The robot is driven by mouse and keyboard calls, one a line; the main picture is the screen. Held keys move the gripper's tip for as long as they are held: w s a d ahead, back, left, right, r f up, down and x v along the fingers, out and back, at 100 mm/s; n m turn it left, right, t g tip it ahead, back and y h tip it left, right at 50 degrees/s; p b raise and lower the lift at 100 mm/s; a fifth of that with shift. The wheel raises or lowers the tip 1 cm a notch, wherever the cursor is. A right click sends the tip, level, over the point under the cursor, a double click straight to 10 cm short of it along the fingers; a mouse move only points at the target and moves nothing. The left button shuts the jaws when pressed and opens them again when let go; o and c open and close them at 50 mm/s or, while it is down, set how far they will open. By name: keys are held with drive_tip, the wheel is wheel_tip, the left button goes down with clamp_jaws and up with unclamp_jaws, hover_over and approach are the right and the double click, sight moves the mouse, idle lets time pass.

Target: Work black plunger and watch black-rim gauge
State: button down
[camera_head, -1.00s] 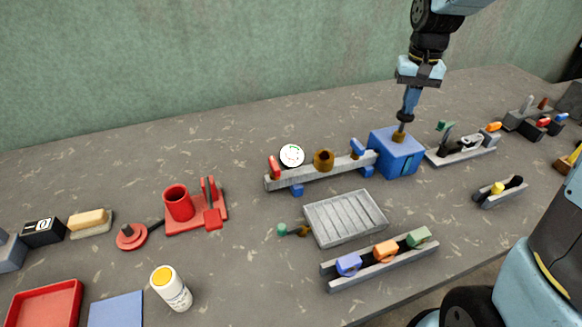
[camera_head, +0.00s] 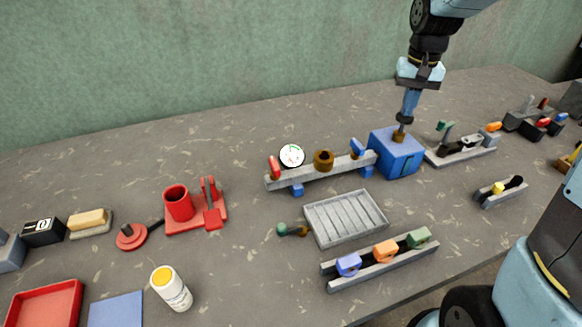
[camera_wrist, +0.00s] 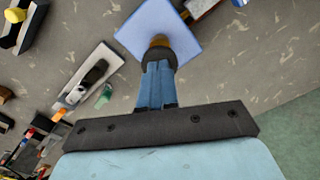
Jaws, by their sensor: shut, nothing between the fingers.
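A blue box (camera_head: 396,157) stands on the bench right of centre, with a brass collar (camera_head: 399,136) on top. The black plunger (camera_head: 404,118) stands up from the collar. My gripper (camera_head: 407,110) is shut and points down, its blue fingertips at the plunger's black top and seemingly touching it. The wrist view shows the fingers (camera_wrist: 157,75) over the black plunger top (camera_wrist: 161,54), with the blue box beyond. A round gauge (camera_head: 291,155) with a white face and thin dark rim stands at the left end of a grey rail; its needle is too small to read.
The grey rail (camera_head: 325,171) carries a brass ring (camera_head: 323,159) and joins the box's left side. A slotted tray (camera_head: 345,218) lies in front. A clamp fixture (camera_head: 462,149) stands close right of the box. Red holder (camera_head: 180,204) is farther left.

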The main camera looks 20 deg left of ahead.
drive_tip(key=shift+r, duration=2.75)
drive_tip(key=shift+r, duration=0.1)
drive_tip(key=shift+f, duration=1.6)
idle(0.5)
drive_tip(key=shift+f, duration=2.3)
drive_tip(key=shift+r, duration=3.8)
